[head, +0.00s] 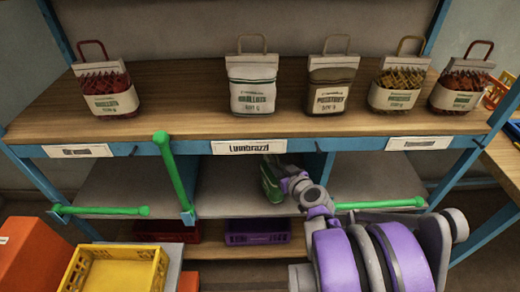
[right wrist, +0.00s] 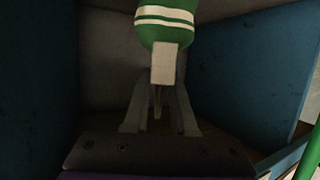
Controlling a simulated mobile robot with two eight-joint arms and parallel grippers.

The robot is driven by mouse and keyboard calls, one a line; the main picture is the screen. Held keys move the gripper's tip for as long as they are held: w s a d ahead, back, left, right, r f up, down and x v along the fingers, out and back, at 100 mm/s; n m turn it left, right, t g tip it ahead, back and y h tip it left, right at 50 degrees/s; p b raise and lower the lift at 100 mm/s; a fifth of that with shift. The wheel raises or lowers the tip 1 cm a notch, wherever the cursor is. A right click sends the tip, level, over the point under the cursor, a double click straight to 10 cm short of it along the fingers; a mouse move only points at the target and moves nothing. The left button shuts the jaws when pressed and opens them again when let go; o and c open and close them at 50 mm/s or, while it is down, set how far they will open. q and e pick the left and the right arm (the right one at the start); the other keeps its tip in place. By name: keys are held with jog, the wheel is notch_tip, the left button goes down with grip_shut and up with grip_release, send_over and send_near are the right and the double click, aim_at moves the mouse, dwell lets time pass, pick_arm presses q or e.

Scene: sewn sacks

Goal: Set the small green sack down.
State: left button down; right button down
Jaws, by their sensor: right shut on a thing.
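The small green sack (head: 270,184) is in the middle compartment of the lower shelf, under the "Lumbrazzi" label, partly hidden by my gripper. In the right wrist view the sack (right wrist: 168,28) is green with white stripes, and a pale tab on it points down between the fingers. My right gripper (head: 287,178) reaches into this compartment and is shut on the sack by the tab; its grey fingers also show in the right wrist view (right wrist: 160,100). Whether the sack touches the shelf board (head: 225,200) cannot be told. My left gripper is not in view.
Several sacks with handles stand on the wooden top shelf (head: 190,110). Blue dividers flank the middle compartment; the right one (right wrist: 250,70) is close. Green bars (head: 172,170) stick out at the front. A yellow crate (head: 115,270) and an orange box (head: 35,255) are at lower left.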

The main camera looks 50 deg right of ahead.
jog(key=r+b+x, duration=0.2)
jog(key=x, duration=0.9)
jog(key=shift+w+d+r, duration=0.15)
jog(key=shift+w+d, duration=0.2)
jog(key=shift+w, duration=0.3)
jog(key=c, duration=0.7)
grip_release()
jog(key=shift+c, duration=0.2)
